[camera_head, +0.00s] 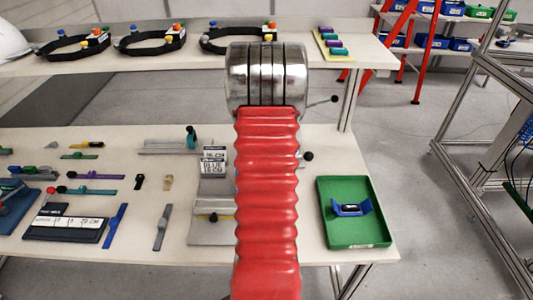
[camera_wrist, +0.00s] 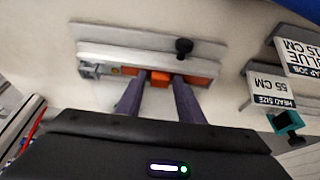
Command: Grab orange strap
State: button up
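In the wrist view, an orange strap (camera_wrist: 200,81) lies along a grey metal holder (camera_wrist: 150,39) on the pale table. Parts of the strap show to the left and right of my fingers. My gripper (camera_wrist: 161,78) has its two dark purple fingers at the strap. The fingertips stand a little apart, with an orange piece between them. I cannot tell whether they press on it. In the head view, my red arm covers the middle of the table, and neither the gripper nor the orange strap can be seen.
A black knob (camera_wrist: 184,47) stands on the holder's edge. Label plates (camera_wrist: 272,88) and a teal clamp (camera_wrist: 286,122) are at right. In the head view, a green tray (camera_head: 375,232) holds a blue piece (camera_head: 351,208), and several straps and tools lie at left. Black rings (camera_head: 75,46) sit on the shelf.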

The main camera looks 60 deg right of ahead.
jog(key=c, duration=0.8)
jog(key=shift+r, duration=0.1)
jog(key=shift+r, duration=1.5)
jog(key=shift+s+d+r, duration=0.1)
jog(key=shift+s+r, duration=0.1)
jog(key=s+d, duration=0.2)
jog(key=s, duration=0.3)
jog(key=s+d, duration=0.3)
jog(key=s, duration=0.2)
jog(key=s+d, duration=0.3)
jog(key=s, duration=0.2)
jog(key=shift+s, duration=0.35)
